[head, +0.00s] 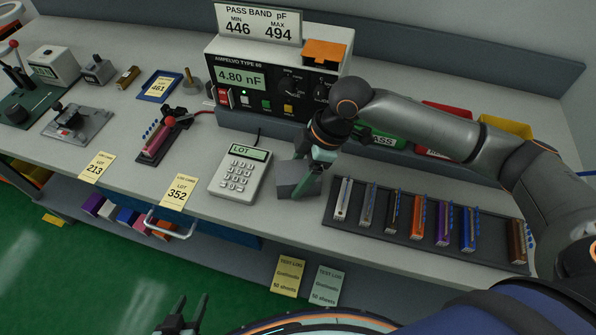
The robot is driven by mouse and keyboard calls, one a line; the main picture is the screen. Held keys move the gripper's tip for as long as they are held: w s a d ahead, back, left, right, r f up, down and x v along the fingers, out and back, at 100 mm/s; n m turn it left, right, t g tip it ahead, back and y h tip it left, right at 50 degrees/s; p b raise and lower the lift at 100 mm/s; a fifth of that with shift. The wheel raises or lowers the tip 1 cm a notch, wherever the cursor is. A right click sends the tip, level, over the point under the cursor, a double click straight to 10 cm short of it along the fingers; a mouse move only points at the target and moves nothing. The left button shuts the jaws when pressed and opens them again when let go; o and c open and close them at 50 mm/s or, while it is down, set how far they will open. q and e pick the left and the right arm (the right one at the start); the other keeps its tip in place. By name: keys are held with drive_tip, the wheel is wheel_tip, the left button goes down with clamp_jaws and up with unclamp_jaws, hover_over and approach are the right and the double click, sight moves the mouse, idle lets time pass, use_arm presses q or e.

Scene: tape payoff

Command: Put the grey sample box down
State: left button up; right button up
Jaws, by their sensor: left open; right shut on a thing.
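The grey sample box (292,177) is a small dark grey block over the bench, just right of the keypad (240,172). My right gripper (300,175) comes down from above and is shut on it. The fingers cover part of the box. I cannot tell whether its underside touches the bench. My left gripper (183,318) is open and empty at the bottom of the view, in front of the bench and over the green floor.
A dark rack (430,240) with several coloured sample strips lies just right of the box. The AMPELVO meter (275,85) stands behind. Yellow lot cards (179,192) lie left of the keypad. A bare strip of bench (290,218) runs in front of the box.

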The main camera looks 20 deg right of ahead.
drive_tip(key=o, duration=1.4)
drive_tip(key=v, duration=1.2)
drive_tip(key=shift+r+p, duration=0.1)
drive_tip(key=shift+p, duration=0.2)
